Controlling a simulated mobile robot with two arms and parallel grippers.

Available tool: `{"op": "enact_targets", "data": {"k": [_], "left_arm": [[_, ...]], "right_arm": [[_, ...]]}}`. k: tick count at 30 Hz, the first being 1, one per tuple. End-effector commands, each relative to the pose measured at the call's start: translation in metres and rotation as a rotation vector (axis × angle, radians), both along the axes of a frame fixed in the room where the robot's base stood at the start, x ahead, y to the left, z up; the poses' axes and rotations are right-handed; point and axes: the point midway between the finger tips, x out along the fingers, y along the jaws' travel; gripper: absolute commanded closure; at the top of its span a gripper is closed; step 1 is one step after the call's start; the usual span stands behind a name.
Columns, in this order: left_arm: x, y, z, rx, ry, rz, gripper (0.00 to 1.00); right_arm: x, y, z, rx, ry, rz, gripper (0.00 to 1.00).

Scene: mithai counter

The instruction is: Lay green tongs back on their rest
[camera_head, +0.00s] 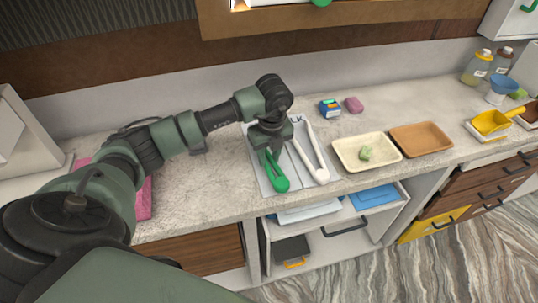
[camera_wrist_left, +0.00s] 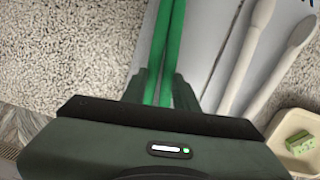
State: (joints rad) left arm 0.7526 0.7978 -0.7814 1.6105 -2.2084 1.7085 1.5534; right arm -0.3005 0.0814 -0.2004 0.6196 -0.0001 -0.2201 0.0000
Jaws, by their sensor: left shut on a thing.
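The green tongs (camera_head: 276,180) are between the fingers of my left gripper (camera_head: 268,149), which is shut on them. They also show in the left wrist view (camera_wrist_left: 169,50), running up and away from the fingers. The tongs are over the left part of a pale grey rest (camera_head: 263,185) on the counter. I cannot tell whether they touch it. White tongs (camera_head: 311,155) lie on the right part of the same rest and show in the left wrist view (camera_wrist_left: 245,65). My right gripper is not in view.
Right of the rest stand a cream tray (camera_head: 345,151) with a green piece (camera_head: 365,154) and a brown tray (camera_head: 421,139). A blue box (camera_head: 330,108) and a pink block (camera_head: 354,104) lie behind.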

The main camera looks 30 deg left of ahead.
Motion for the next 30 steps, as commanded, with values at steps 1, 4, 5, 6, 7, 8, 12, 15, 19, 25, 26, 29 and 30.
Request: {"op": "enact_targets", "data": {"k": [1,4,5,6,7,8,12,15,19,25,26,29,30], "left_arm": [[0.0001,0.0002,0.0006,0.0,0.0,0.0,1.0],[0.0001,0.0002,0.0007,0.0,0.0,0.0,0.6],[0.0001,0.0002,0.0007,0.001,-0.001,0.0,0.51],[0.0001,0.0002,0.0007,0.001,-0.001,0.0,0.4],[0.0001,0.0002,0.0007,0.001,-0.001,0.0,0.32],[0.0001,0.0002,0.0007,0.0,0.0,0.0,0.27],[0.0001,0.0001,0.0007,0.0,0.0,0.0,0.27],[0.0001,0.0001,0.0006,0.0,0.0,0.0,0.24],[0.0001,0.0001,0.0006,0.0,0.0,0.0,0.02],[0.0,0.0,0.0006,0.0,0.0,0.0,0.02],[-0.0001,0.0,0.0003,0.0,0.0,0.0,0.02],[0.0004,-0.0003,0.0035,0.0,-0.001,0.0,0.02],[0.0007,-0.0007,0.0069,0.0,-0.004,-0.001,0.02]], "right_arm": [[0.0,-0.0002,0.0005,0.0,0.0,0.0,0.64],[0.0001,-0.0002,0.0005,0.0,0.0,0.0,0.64],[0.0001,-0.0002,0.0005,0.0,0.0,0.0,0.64],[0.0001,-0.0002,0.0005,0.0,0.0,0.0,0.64],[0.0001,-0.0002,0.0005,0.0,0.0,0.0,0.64],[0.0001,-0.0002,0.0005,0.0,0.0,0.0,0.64],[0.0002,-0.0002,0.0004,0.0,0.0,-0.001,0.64],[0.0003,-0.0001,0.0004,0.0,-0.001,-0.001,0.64],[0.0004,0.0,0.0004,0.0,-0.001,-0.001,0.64],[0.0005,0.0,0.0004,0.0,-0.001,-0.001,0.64],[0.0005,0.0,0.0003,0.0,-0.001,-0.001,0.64],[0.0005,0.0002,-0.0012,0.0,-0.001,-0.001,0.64],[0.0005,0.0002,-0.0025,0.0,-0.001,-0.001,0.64]]}}
